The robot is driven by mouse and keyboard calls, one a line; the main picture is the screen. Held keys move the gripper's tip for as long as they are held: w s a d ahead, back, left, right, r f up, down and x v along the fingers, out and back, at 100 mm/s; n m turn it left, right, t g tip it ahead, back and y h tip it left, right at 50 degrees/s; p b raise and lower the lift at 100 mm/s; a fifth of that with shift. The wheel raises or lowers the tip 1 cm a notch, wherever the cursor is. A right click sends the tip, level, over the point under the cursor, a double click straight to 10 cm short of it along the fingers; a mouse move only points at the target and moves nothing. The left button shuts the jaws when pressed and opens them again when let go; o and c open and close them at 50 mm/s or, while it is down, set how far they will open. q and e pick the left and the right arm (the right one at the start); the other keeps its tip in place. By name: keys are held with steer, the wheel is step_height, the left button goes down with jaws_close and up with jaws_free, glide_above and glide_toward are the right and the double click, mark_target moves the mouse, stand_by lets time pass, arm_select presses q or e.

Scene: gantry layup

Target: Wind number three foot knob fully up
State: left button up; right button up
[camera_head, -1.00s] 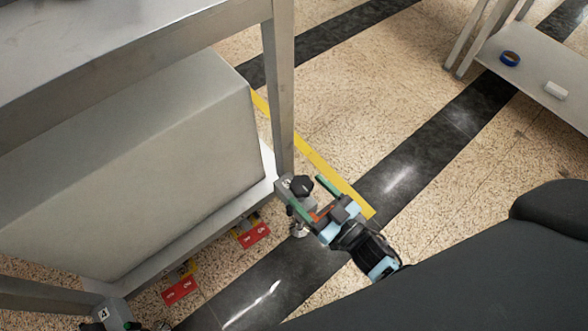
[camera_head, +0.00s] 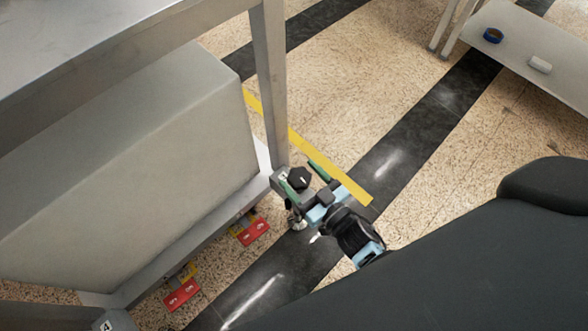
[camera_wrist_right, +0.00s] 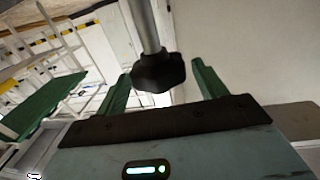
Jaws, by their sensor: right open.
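The black foot knob (camera_head: 299,178) sits on the bracket at the near right corner leg of the metal table. A small label beside it is too small to read for certain. My right gripper (camera_head: 302,180) is open, with its green fingers on either side of the knob. In the right wrist view the faceted knob (camera_wrist_right: 158,72) on its metal rod stands between the two spread fingers, with visible gaps on both sides. My left gripper is out of view.
A second foot bracket labelled 4 (camera_head: 107,324) is at the lower left. Red tags (camera_head: 182,294) and (camera_head: 250,231) hang by yellow-marked parts under the table's lower edge. Open floor lies right of the leg.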

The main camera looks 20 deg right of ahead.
steer(key=shift+b+x, duration=0.3)
steer(key=shift+x, duration=1.15)
steer(key=shift+a, duration=0.1)
steer(key=shift+c, duration=0.2)
steer(key=c, duration=0.9)
